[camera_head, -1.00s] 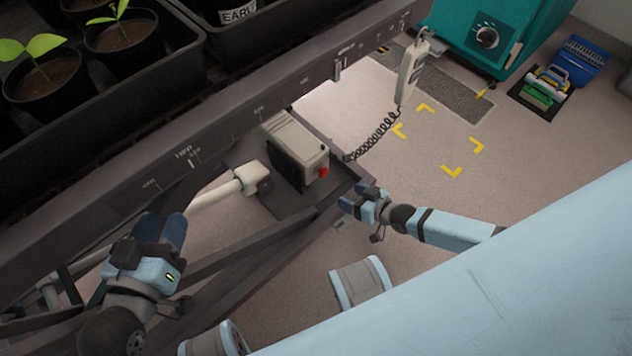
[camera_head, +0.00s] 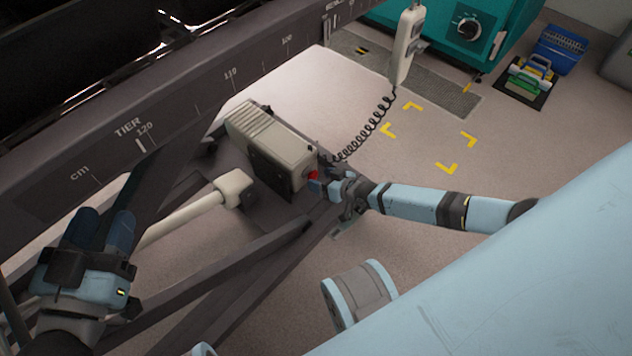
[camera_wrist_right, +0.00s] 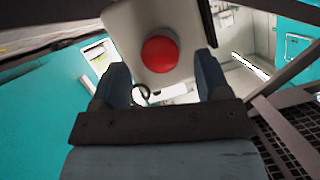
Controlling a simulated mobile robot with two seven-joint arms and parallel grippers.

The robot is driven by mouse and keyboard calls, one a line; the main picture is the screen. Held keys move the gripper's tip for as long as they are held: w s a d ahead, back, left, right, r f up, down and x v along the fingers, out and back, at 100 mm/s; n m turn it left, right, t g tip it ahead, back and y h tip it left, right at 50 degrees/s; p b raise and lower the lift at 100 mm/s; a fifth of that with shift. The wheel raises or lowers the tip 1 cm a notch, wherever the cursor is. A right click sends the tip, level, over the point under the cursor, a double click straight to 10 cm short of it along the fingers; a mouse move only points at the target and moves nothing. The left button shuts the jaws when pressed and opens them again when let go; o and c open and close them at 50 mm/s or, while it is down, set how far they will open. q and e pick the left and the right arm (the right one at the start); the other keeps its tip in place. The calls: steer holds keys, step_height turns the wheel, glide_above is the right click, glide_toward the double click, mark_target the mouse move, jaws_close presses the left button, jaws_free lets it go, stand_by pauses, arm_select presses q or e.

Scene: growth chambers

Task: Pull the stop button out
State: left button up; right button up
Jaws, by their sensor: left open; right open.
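The red stop button (camera_head: 312,175) is on the end face of a beige control box (camera_head: 268,140) mounted low on the dark frame. In the right wrist view the button (camera_wrist_right: 160,54) is a round red cap on the pale box face (camera_wrist_right: 124,28), just beyond my fingertips and roughly midway between them. My right gripper (camera_head: 322,184) is open and empty, close in front of the button; its two fingers also show in the right wrist view (camera_wrist_right: 163,80). Whether a finger touches the box is unclear. My left gripper (camera_head: 104,226) is open and empty at the lower left, well away from the box.
A dark rail with a printed scale (camera_head: 200,100) runs above the box. A white handset (camera_head: 406,48) hangs on a coiled cord (camera_head: 368,130) behind my right gripper. A pale pipe (camera_head: 200,205) and frame bars lie left of and below the box.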

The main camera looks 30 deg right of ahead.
steer(key=shift+b+x, duration=0.3)
steer(key=shift+x, duration=0.8)
arm_select(q)
steer(key=shift+w+a+r+m, duration=0.2)
steer(key=shift+w+m, duration=0.1)
steer(key=shift+m, duration=0.2)
arm_select(e)
steer(key=shift+w, duration=0.15)
